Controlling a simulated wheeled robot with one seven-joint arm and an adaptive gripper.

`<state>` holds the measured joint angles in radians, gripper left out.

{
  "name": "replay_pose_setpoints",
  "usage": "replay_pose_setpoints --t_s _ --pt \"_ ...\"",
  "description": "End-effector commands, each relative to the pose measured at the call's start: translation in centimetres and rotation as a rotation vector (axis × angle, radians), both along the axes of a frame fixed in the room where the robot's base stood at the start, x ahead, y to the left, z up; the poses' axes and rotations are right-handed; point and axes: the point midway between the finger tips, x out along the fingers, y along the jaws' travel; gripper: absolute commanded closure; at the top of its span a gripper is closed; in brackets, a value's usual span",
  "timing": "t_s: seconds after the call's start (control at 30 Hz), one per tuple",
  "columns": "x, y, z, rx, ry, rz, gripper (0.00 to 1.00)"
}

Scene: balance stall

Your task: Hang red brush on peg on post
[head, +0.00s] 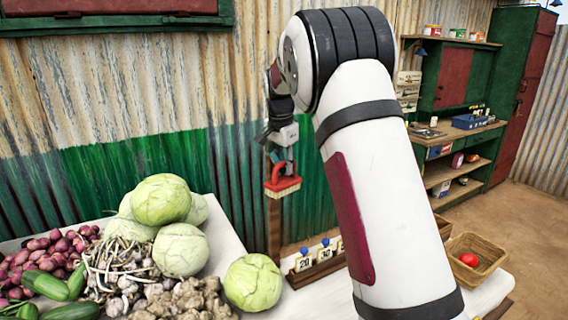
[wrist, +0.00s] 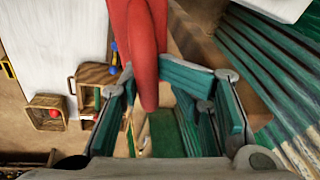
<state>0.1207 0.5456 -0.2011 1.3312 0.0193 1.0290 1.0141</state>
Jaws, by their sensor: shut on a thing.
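The red brush (head: 283,183) hangs below my gripper (head: 281,157) in the head view, with its pale bristle edge downward. In the wrist view, the red brush (wrist: 140,40) runs down between the green finger pads of my gripper (wrist: 158,76), which is shut on it. A brown wooden post (head: 274,225) stands directly below or behind the brush in the head view. I cannot tell whether brush and post touch. I cannot make out the peg; the brush and my gripper cover the post's upper part.
Cabbages (head: 162,200), onions and other vegetables fill the white table (head: 222,229) at left. Number cards (head: 304,263) stand in a wooden holder near the post. A basket (head: 483,249) with a red ball sits at right. A corrugated wall (head: 100,90) is close behind.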

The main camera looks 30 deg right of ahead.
Motion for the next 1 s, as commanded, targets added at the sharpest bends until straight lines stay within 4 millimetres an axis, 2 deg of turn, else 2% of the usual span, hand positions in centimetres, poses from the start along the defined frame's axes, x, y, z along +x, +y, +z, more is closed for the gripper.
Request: replay_pose_setpoints --t_s 0.03,0.2,0.23,0.33,0.53,0.63,1.0 --pt "1.7 1.3 0.0 0.007 -0.042 0.019 1.00" --pt "1.7 1.3 0.0 0.007 -0.042 0.019 1.00" --pt "1.7 1.3 0.0 0.007 -0.042 0.019 0.63" --pt "1.7 1.3 0.0 0.007 -0.042 0.019 0.40" --pt "1.6 1.3 0.2 0.007 -0.042 0.019 0.40" --pt "1.4 1.3 1.0 0.006 -0.043 0.019 0.40" --pt "-0.7 1.5 6.4 0.001 -0.035 0.011 0.38"
